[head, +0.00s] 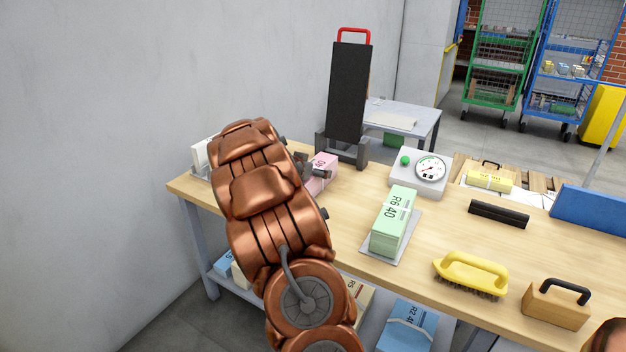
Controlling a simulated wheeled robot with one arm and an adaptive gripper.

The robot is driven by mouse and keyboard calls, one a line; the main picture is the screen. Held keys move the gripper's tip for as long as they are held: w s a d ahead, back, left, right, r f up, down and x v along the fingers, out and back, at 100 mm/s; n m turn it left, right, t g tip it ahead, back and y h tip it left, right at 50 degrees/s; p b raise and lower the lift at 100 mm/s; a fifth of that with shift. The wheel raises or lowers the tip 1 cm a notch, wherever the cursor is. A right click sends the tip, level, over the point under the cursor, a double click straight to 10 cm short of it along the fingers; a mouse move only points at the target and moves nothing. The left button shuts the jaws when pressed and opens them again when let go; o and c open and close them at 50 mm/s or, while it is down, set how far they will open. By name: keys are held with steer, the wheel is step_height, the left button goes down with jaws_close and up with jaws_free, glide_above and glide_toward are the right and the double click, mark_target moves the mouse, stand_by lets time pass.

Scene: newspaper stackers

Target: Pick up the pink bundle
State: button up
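The pink bundle (322,171) lies on the wooden table near its back left part, just in front of the black upright stand. My copper-coloured arm reaches across the left of the table and hides part of the bundle. My gripper (310,169) shows as a small dark grey shape beside the arm, at the left side of the bundle. Its fingers are mostly hidden, so I cannot tell whether they touch the bundle or are open or shut.
A green bundle (393,222) stands on the table (345,233) near a dial scale (419,173). A black stand with a red handle (348,95) rises behind the pink bundle. A yellow brush (472,274) and a wooden block (556,304) lie at right. A wall borders the left.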

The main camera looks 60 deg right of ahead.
steer(key=c, duration=1.8)
steer(key=shift+c, duration=0.5)
steer(key=shift+r, duration=0.15)
